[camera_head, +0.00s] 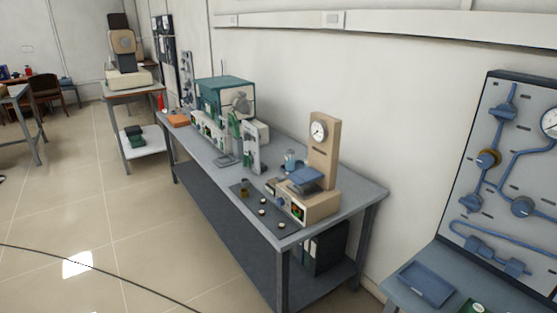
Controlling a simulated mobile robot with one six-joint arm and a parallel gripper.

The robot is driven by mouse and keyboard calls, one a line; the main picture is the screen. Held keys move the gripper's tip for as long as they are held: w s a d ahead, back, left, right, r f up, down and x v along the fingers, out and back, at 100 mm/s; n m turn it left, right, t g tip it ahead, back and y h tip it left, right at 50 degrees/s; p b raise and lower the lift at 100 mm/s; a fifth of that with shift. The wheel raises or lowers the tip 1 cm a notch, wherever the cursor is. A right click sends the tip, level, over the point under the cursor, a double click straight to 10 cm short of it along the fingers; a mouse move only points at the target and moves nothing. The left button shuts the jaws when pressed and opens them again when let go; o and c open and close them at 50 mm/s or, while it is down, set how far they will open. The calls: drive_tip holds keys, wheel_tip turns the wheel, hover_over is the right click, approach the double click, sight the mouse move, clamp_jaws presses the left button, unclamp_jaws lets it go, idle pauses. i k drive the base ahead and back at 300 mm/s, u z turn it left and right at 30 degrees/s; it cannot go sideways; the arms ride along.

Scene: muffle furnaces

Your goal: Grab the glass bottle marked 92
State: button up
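No label 92 can be read at this size. A small brownish, bottle-like container (244,188) stands on a dark mat (251,205) on the long grey workbench (226,179). A clear bluish glass vessel (290,160) stands farther back, behind the blue tray of a beige device; its lower part is partly hidden. I cannot tell which of them, if either, is the marked bottle. My gripper is not in view.
A beige device with a dial (318,131) stands at the bench's near end. Small pale-topped pieces (262,212) lie on the mat. A teal furnace (225,95) stands farther back. A pipe panel (505,170) and blue tray (427,284) are at right. Floor at left is open, crossed by a cable (100,268).

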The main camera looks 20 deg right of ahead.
sight(290, 155)
drive_tip(key=u, duration=0.75)
drive_tip(key=i, duration=1.25)
drive_tip(key=u, duration=0.1)
